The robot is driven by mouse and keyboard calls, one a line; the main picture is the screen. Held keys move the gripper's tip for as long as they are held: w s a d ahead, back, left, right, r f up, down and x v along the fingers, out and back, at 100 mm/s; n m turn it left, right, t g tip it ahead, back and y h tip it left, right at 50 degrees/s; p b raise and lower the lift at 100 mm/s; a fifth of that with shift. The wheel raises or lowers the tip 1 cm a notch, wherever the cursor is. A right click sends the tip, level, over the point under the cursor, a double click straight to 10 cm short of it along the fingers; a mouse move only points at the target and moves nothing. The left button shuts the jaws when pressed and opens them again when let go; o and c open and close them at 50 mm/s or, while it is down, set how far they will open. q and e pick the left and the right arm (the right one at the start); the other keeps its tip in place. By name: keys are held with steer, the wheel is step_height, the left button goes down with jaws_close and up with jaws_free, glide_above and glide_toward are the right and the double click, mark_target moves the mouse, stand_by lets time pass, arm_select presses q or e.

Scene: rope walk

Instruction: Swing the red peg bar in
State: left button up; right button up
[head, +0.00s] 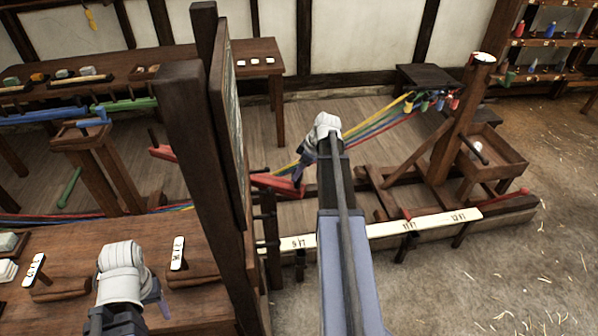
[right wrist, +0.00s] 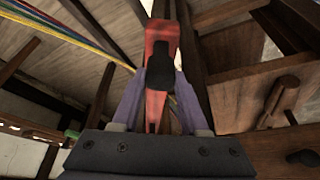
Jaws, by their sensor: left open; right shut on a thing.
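The red peg bar (head: 280,185) lies behind the dark upright post in the head view, with another red part (head: 163,152) showing left of the post. My right gripper (head: 301,172) is at the bar's right end. In the right wrist view the red bar (right wrist: 161,35) stands between the two purple fingers of my right gripper (right wrist: 160,103), which is shut on it around a dark knob (right wrist: 155,65). My left gripper (head: 158,300) is open and empty above the wooden table at the lower left; its fingers are partly hidden by the wrist.
A tall dark post with a board (head: 195,160) stands between my arms. Yellow, green, blue and red strands (head: 375,128) run to a wooden post stand (head: 455,125) at right. A white marked rail (head: 380,231) lies in front. Open floor (head: 560,250) lies at right.

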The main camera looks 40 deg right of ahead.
jaws_close()
stand_by(0.8)
